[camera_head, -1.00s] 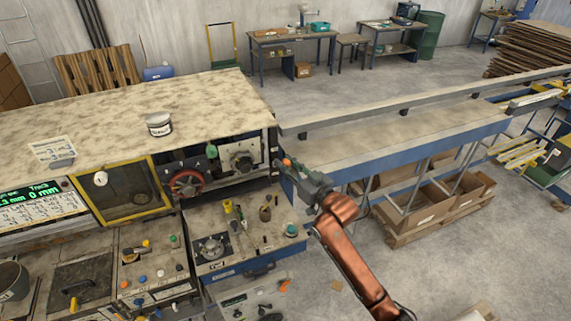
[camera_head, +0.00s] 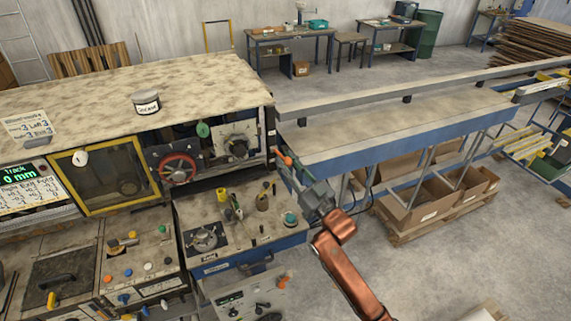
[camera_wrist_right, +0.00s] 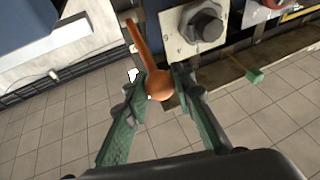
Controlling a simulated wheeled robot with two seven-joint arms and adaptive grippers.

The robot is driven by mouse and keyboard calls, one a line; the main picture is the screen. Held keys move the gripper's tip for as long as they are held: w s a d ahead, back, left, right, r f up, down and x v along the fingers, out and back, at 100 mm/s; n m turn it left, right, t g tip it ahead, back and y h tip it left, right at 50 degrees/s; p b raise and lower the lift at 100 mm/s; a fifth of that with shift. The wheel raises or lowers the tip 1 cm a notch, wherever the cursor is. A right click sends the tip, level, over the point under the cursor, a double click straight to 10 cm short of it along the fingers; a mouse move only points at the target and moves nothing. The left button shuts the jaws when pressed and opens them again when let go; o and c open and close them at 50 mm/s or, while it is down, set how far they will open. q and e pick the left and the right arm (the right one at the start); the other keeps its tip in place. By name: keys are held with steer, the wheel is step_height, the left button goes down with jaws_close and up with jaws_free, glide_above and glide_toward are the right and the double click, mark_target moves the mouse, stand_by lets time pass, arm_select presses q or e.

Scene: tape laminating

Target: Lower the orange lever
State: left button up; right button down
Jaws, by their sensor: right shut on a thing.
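The orange lever (camera_wrist_right: 155,75) shows in the right wrist view, with a thin shaft running up to the upper left and a round knob at its lower end. The knob sits between the green fingers of my right gripper (camera_wrist_right: 165,80), which is shut on it. In the head view the orange lever (camera_head: 287,160) is a small orange spot at the right end of the machine, at the tip of my right gripper (camera_head: 287,164). The exact finger contact is too small to see there. My left gripper is not in view.
The machine (camera_head: 180,85) with a red handwheel (camera_head: 178,169) stands left of the lever. A tool shelf (camera_head: 215,255) lies below it. A long blue-edged table (camera_head: 400,135) extends right. Cardboard boxes (camera_head: 420,203) sit under it. The grey floor at the lower right is mostly clear.

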steer(key=shift+s+f, duration=0.15)
steer(key=shift+f, duration=0.6)
steer(key=shift+s+f, duration=0.1)
steer(key=shift+f, duration=0.6)
